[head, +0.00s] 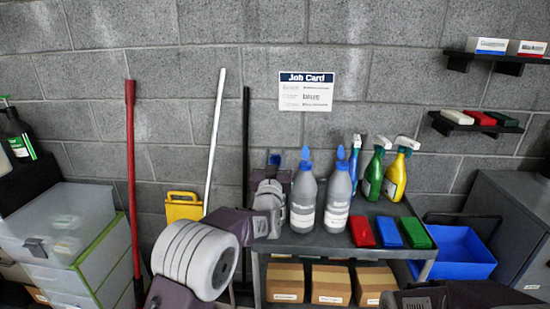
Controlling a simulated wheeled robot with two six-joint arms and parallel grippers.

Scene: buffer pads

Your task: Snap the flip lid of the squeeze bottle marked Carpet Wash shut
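Two grey squeeze bottles with blue tops stand upright on the grey cart top. My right gripper is not in view.
Behind the bottles stand blue, green (373,176) and yellow (397,177) spray bottles. Red (361,232), blue (388,232) and green (414,233) pads lie to the right on the cart (315,243). Cardboard boxes (331,285) sit below. A Job Card (306,91) hangs on the wall.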

